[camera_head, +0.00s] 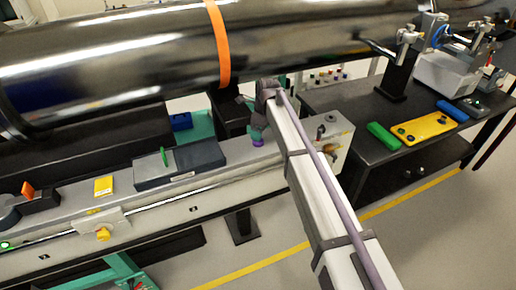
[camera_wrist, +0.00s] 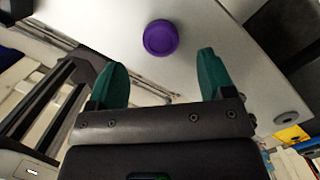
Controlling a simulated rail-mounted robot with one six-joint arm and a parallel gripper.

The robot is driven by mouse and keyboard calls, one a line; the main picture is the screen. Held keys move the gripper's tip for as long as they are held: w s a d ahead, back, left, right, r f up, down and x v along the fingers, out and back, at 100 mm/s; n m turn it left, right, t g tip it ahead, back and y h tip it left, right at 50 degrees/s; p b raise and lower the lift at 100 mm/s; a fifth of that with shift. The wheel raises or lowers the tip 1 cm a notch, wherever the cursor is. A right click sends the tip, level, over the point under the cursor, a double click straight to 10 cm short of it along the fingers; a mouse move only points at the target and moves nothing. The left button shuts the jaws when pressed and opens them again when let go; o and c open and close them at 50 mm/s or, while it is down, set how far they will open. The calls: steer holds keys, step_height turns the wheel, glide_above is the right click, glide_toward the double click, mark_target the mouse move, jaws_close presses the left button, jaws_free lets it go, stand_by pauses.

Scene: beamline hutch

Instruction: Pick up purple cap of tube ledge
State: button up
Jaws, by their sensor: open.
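The purple cap (camera_wrist: 160,38) shows in the wrist view as a round disc on a pale grey ledge (camera_wrist: 120,20). In the head view the purple cap (camera_head: 258,142) shows small, just below the end of my arm, on the long grey ledge (camera_head: 225,177). My gripper (camera_wrist: 158,72) has two green fingers spread apart with nothing between them. In the wrist view the cap lies beyond the fingertips, roughly centred between them. In the head view my gripper (camera_head: 257,127) is over the cap, partly hidden by my own wrist. The height gap between fingers and cap is hard to judge.
A large black shiny cylinder (camera_head: 120,62) with an orange band (camera_head: 218,45) runs above the ledge, close behind my wrist. A dark box (camera_head: 180,165) and a yellow block (camera_head: 104,186) are left along the ledge. A dark table (camera_head: 350,110) stands at right with a yellow plate (camera_head: 420,129).

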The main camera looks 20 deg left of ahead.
steer(key=f+b, duration=0.5)
steer(key=shift+a+f, duration=0.15)
steer(key=shift+a, duration=0.2)
steer(key=shift+r, duration=0.3)
steer(key=c, duration=1)
